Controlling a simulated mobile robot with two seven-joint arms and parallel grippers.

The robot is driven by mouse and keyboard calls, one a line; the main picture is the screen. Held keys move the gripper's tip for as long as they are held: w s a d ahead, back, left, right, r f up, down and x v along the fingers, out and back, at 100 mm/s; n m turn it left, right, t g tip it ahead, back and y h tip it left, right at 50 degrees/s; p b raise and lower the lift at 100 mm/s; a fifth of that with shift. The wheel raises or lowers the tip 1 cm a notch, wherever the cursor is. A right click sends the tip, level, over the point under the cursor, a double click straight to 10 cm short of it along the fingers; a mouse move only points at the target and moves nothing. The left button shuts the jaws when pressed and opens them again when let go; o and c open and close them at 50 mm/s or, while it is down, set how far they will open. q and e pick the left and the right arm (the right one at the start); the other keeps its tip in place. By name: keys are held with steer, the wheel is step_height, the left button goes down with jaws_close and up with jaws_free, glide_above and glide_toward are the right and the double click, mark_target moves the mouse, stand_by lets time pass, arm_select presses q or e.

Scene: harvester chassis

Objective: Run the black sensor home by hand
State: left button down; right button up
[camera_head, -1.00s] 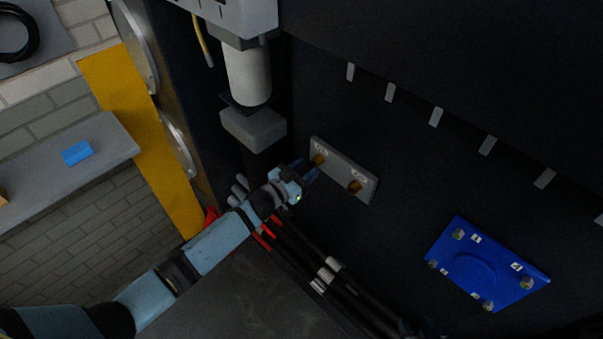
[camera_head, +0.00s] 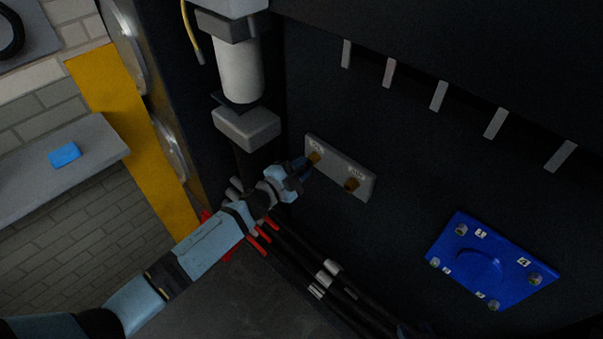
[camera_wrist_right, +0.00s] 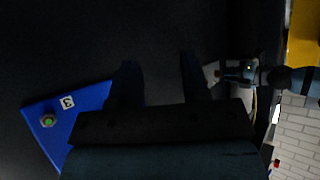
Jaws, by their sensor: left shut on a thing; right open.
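My left gripper (camera_head: 302,169) is shut at the left brass fitting (camera_head: 314,158) of a small grey plate (camera_head: 333,168) on the dark chassis wall. The black sensor is hard to make out; it appears to be between the left jaws, mostly hidden by them, in line with that fitting. A second brass fitting (camera_head: 351,184) on the plate is clear of the gripper. In the right wrist view, my right gripper (camera_wrist_right: 158,78) is open with nothing between its fingers. The left gripper (camera_wrist_right: 243,72) shows there too, beside the plate's edge.
A blue plate (camera_head: 483,262) with bolts and number labels is on the wall at the right. A white cylinder (camera_head: 240,70) and grey block (camera_head: 247,125) stand above the left gripper. Black hoses (camera_head: 300,268) run below. A shelf (camera_head: 100,140) holds a blue block (camera_head: 64,155).

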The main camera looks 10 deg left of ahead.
arm_select(q)
steer(key=m, duration=0.2)
steer(key=m+b, duration=0.1)
steer(key=m, duration=0.2)
steer(key=shift+f+m+b, duration=0.25)
steer(key=shift+m+b, duration=0.05)
steer(key=m, duration=0.2)
steer(key=shift+m+b, duration=0.4)
steer(key=m, duration=0.4)
steer(key=shift+r+m+b, duration=0.15)
steer(key=shift+m+b, duration=0.15)
steer(key=shift+r+m, duration=0.1)
steer(key=shift+m, duration=0.8)
steer(key=c, duration=0.9)
jaws_free()
steer(key=shift+c, duration=1.1)
